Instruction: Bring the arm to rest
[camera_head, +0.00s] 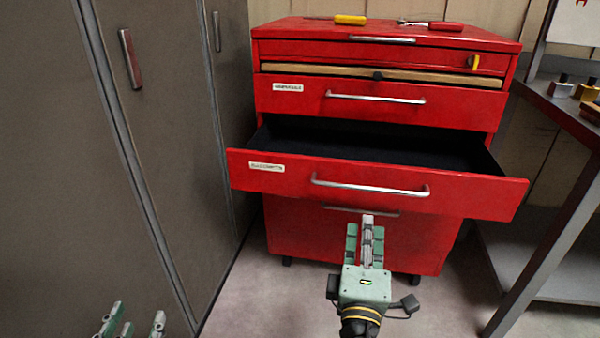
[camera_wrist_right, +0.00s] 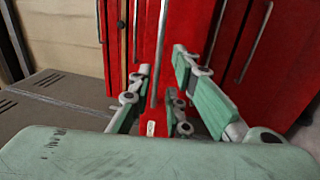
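The red tool cabinet (camera_head: 350,235) stands ahead, with one drawer (camera_head: 290,182) pulled out; its inside looks dark and empty. My right gripper (camera_head: 366,228) is in front of the cabinet, below the open drawer's handle (camera_head: 370,188), pointing at the cabinet. In the right wrist view my right gripper (camera_wrist_right: 160,85) has its fingers apart with nothing held. A metal handle bar (camera_wrist_right: 160,45) shows between and beyond the fingertips; I cannot tell the gap. My left gripper (camera_head: 138,312) is at the bottom left edge, partly cut off, with its fingers apart and empty.
Tall grey lockers (camera_head: 170,120) stand close on the left. A workbench (camera_head: 560,108) with small items is on the right. Tools with a yellow handle (camera_head: 350,19) and a red handle (camera_head: 445,26) lie on the cabinet top. Bare floor (camera_head: 270,310) shows in front.

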